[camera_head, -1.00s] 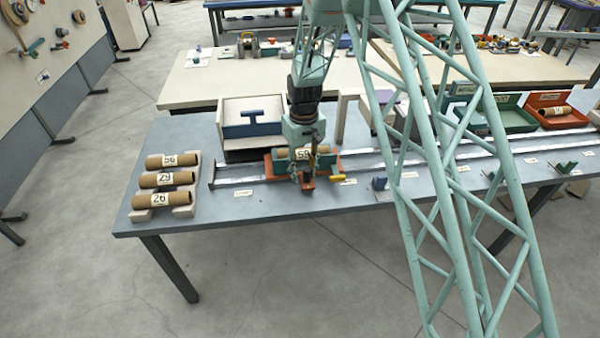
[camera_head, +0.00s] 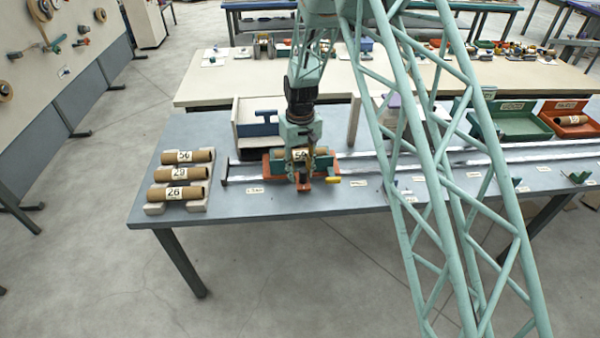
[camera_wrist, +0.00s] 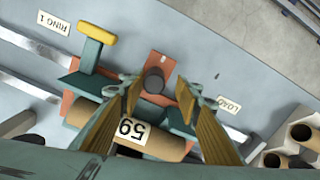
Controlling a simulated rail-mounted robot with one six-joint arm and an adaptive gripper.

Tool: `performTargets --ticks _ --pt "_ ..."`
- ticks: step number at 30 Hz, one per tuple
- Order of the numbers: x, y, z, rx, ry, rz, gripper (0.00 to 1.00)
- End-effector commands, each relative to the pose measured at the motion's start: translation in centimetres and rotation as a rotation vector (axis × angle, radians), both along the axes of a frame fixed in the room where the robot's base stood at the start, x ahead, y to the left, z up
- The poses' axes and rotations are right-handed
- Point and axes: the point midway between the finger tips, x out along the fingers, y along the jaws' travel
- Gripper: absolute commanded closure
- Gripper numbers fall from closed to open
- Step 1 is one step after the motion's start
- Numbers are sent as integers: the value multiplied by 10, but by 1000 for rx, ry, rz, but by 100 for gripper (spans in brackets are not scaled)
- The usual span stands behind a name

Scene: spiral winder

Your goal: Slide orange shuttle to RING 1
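The orange shuttle (camera_head: 273,167) sits on the rail near its left end and carries a cardboard tube (camera_wrist: 163,144) labelled 59. It has a yellow-topped handle (camera_wrist: 97,33) and a dark upright post (camera_wrist: 153,80). My gripper (camera_wrist: 157,90) is open, with one finger on each side of this post and visible gaps. In the head view my gripper (camera_head: 302,180) is down at the shuttle's front. The RING 1 label (camera_wrist: 53,23) lies beyond the handle side. The LOAD label (camera_wrist: 229,104) lies on the other side, close to the shuttle.
Several tubes rest in a pale rack (camera_head: 155,208) at the table's left end. Green (camera_head: 510,117) and orange (camera_head: 590,129) trays stand at the back right. The rail (camera_head: 400,163) right of the shuttle looks clear, partly hidden by my arm.

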Motion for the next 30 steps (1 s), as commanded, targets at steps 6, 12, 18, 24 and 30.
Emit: performTargets --ticks 6,12,18,24,30 --pt "1 0 9 1 -2 1 69" --pt "3 0 41 1 -4 3 69" --pt "2 0 88 1 -5 6 69" --pt "-1 -2 123 0 -1 9 69" --pt "-2 -2 135 0 0 10 69"
